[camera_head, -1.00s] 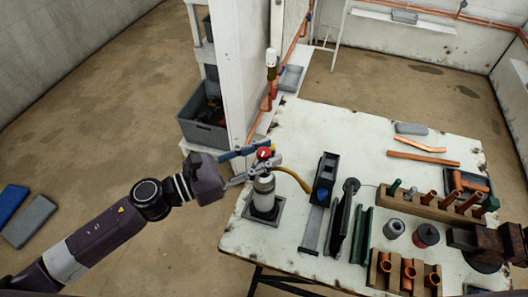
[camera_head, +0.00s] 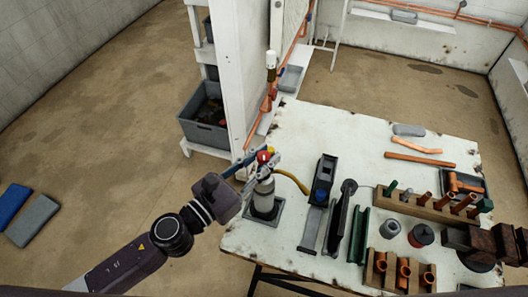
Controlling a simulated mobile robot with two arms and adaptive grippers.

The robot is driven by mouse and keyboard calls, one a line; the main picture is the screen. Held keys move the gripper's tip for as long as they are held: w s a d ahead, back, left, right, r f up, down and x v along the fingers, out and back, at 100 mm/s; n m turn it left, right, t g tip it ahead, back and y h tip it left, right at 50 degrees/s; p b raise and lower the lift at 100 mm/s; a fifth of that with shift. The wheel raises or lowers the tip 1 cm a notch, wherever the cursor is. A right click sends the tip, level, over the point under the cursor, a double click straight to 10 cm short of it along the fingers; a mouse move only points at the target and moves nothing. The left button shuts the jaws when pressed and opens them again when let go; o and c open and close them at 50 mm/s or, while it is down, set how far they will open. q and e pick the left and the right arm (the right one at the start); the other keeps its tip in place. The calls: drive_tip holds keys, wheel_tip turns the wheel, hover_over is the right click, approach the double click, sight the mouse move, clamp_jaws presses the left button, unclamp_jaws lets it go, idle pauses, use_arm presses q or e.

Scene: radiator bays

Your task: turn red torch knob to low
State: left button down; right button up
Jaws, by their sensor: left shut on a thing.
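The torch (camera_head: 264,196) stands upright on a dark square base (camera_head: 264,214) at the left side of the white workbench. Its red knob (camera_head: 264,156) is on top, with a small pale mark on it. My left gripper (camera_head: 265,160) reaches in from the left and is shut on the red knob; its fingers hide part of the knob and the torch head. The knob's setting marks are too small to read.
The workbench (camera_head: 350,135) holds a yellow hose (camera_head: 292,179), dark metal tools (camera_head: 323,180) and wooden racks of copper pipes (camera_head: 430,208) on the right. A white post (camera_head: 236,70) and a grey crate (camera_head: 206,130) stand behind the torch.

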use_arm(q)
drive_tip(key=n+t+y, duration=0.2)
drive_tip(key=shift+s+d+r+y+p, duration=0.1)
drive_tip(key=shift+y+p, duration=0.2)
drive_tip(key=shift+p, duration=0.1)
drive_tip(key=shift+n+t+y, duration=0.7)
drive_tip(key=shift+n+y, duration=0.3)
drive_tip(key=shift+y, duration=0.2)
drive_tip(key=shift+n+t+y, duration=0.4)
drive_tip(key=shift+n+y, duration=0.55)
drive_tip(key=shift+y, duration=0.55)
drive_tip(key=shift+n+t+y, duration=0.4)
drive_tip(key=shift+n+y, duration=0.55)
drive_tip(key=shift+y, duration=0.85)
drive_tip(key=c, duration=1.6)
unclamp_jaws()
drive_tip(key=s, duration=1.1)
drive_tip(key=shift+s+a, duration=0.4)
